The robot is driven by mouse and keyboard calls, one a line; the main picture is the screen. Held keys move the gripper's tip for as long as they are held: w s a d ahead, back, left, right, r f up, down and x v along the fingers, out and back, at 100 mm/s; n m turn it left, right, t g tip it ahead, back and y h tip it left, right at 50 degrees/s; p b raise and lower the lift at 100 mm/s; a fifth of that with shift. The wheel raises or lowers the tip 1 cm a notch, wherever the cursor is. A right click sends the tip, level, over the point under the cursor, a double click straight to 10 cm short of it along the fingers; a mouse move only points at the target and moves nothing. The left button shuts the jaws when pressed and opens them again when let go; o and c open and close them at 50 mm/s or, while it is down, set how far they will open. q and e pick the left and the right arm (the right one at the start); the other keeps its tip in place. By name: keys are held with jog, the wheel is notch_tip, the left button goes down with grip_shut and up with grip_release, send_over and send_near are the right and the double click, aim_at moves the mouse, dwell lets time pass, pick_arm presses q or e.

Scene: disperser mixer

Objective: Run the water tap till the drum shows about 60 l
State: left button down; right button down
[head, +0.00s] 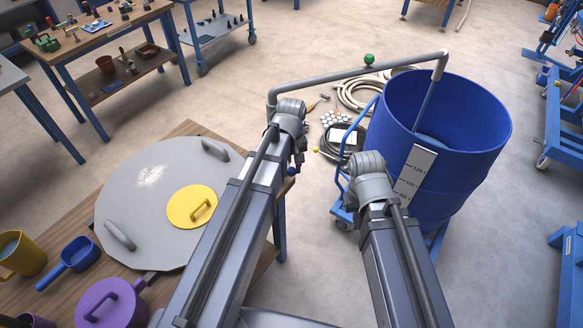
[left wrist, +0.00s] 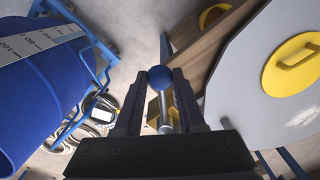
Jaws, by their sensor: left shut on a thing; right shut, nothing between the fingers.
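The blue drum (head: 465,150) stands at right, with a white scale strip (head: 413,172) on its outside; no level can be read from it. A grey pipe (head: 340,76) ends in a spout (head: 440,62) over the drum. A straight pale-blue stream (head: 427,100) runs from the spout to a lighter patch inside, which looks like water. My left gripper (head: 297,158) is shut on a blue ball knob (left wrist: 160,77) on a metal rod (left wrist: 165,112), beside the pipe's near end. My right arm reaches toward the drum's near side; its fingers are hidden.
A wooden table (head: 187,130) at left carries a large grey lid (head: 150,180) with a yellow hatch (head: 192,206). A purple lid (head: 110,303), blue scoop (head: 70,262) and yellow mug (head: 22,255) stand near it. Coiled hoses (head: 357,92) lie on the floor behind.

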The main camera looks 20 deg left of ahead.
dwell(0.5)
pick_arm(q)
jog(key=shift+w+d+n, duration=0.55)
jog(key=shift+w+n, duration=0.2)
jog(key=shift+n, duration=0.45)
jog(key=shift+w+d+n, duration=0.6)
jog(key=shift+w+n, duration=0.15)
jog(key=shift+n, duration=0.45)
jog(key=shift+w+d+n, duration=0.55)
jog(key=shift+w+n, duration=0.2)
jog(key=shift+n, duration=0.45)
jog(key=c, duration=0.5)
grip_release()
jog(key=shift+r, duration=0.1)
notch_tip(320, 180, up, 8)
jog(key=p, duration=0.8)
